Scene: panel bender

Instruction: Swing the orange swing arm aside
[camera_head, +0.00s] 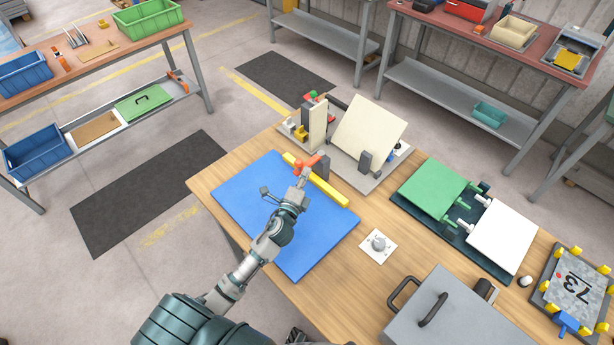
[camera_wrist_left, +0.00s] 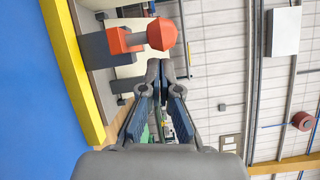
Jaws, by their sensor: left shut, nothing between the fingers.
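The orange swing arm (camera_head: 308,163) is at the front left of the bender fixture (camera_head: 345,176), by a grey block and above the far edge of the blue sheet. In the left wrist view the orange swing arm (camera_wrist_left: 150,38) ends in a rounded orange knob and joins a dark grey block (camera_wrist_left: 98,50). My left gripper (camera_head: 304,174) is shut and empty, with its fingertips close to the orange arm. In the left wrist view the fingertips (camera_wrist_left: 160,68) sit just below the knob; I cannot tell whether they touch it. My right gripper is not in view.
A blue sheet (camera_head: 260,210) with a yellow bar (camera_head: 325,183) lies on the wooden table under my left arm. A tilted cream panel (camera_head: 368,130) stands behind on the fixture. A white plate with a knob (camera_head: 378,246) and a grey lidded box (camera_head: 450,310) are to the right.

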